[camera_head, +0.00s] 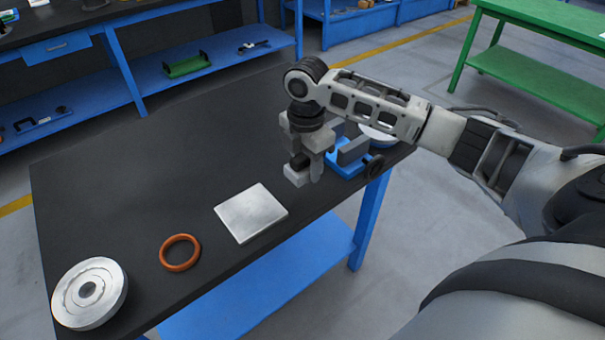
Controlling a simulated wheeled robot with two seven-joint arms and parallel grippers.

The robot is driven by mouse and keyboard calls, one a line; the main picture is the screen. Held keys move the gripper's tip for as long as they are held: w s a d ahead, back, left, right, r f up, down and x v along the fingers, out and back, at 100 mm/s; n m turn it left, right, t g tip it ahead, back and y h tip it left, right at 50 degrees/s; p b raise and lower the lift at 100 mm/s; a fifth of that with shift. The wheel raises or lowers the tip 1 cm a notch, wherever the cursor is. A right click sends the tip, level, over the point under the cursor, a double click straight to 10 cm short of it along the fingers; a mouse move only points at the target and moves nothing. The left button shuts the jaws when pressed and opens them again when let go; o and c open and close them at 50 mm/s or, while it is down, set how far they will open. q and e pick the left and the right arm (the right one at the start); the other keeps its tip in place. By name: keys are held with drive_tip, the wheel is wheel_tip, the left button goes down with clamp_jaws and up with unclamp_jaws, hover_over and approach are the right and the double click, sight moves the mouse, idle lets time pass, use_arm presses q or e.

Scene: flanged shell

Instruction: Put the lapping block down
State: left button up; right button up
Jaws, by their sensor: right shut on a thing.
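My right gripper (305,165) points down over the right part of the black tabletop. It is shut on a small block, which I take to be the lapping block (296,176); its pale grey lower end shows between and below the fingers. The fingers hide much of it. It appears just above or at the tabletop; I cannot tell whether it touches. A flat square silver plate (250,213) lies on the table to the left of and nearer than the gripper. My left gripper is not in view.
A blue vise-like fixture (350,160) stands right beside the gripper, with a round pale part (378,133) behind it. An orange ring (180,252) and a round silver flanged part (89,293) lie at the front left. The table (120,185) is clear at the back left.

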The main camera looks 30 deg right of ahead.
sight(302, 165)
drive_tip(key=w+f, duration=0.2)
drive_tip(key=shift+d+f, duration=0.25)
drive_tip(key=shift+f, duration=0.05)
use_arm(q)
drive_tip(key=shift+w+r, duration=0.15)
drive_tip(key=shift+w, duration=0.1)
use_arm(e)
drive_tip(key=shift+f, duration=1.35)
drive_tip(key=shift+f, duration=0.1)
drive_tip(key=shift+f, duration=0.1)
drive_tip(key=o, duration=1)
drive_tip(key=shift+c, duration=0.2)
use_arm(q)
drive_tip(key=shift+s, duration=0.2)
use_arm(e)
wheel_tip(302, 165, up, 12)
drive_tip(key=shift+r, duration=0.2)
